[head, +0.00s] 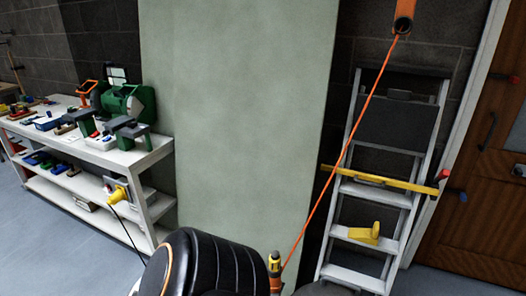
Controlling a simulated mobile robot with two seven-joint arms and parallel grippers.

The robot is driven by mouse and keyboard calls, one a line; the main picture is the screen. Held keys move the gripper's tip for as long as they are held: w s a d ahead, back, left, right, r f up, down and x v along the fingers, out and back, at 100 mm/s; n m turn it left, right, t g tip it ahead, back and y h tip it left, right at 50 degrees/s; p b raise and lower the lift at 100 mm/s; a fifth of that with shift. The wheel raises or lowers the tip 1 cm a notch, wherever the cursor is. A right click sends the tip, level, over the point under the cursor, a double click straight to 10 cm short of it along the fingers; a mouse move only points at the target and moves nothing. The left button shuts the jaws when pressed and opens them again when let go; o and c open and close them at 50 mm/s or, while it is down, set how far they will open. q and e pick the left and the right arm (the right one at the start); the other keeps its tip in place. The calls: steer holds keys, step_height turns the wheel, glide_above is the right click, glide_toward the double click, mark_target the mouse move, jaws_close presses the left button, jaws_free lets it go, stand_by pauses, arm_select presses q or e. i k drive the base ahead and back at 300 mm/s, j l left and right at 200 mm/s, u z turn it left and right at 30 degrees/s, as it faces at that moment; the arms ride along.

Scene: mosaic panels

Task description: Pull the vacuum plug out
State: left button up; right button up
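A yellow plug (118,195) sits at a pale grey socket plate (126,190) at the right end of the white shelf unit. A thin dark cable (128,236) hangs from the plug and runs down to the right, towards a large black ribbed body (221,266) with an orange ring at the bottom. That body may be the vacuum; its lower part is cut off by the frame edge. Neither of my grippers shows in the head view, and nothing visible touches the plug.
The white shelf unit (160,152) holds several tools, including a green machine (122,103). A pale green panel (235,100) stands mid-view. An orange cord (345,160) slants down in front of the stepladder (358,190). A wooden door (485,180) is at right.

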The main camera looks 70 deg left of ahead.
mark_target(275, 260)
steer(key=k+j, duration=0.15)
steer(key=j, duration=0.2)
steer(key=k+j, duration=0.15)
steer(key=j, duration=0.2)
steer(key=k+j, duration=0.15)
steer(key=j, duration=0.2)
steer(key=k+j, duration=0.15)
steer(key=j, duration=0.2)
steer(key=k+j, duration=0.1)
steer(key=j, duration=0.25)
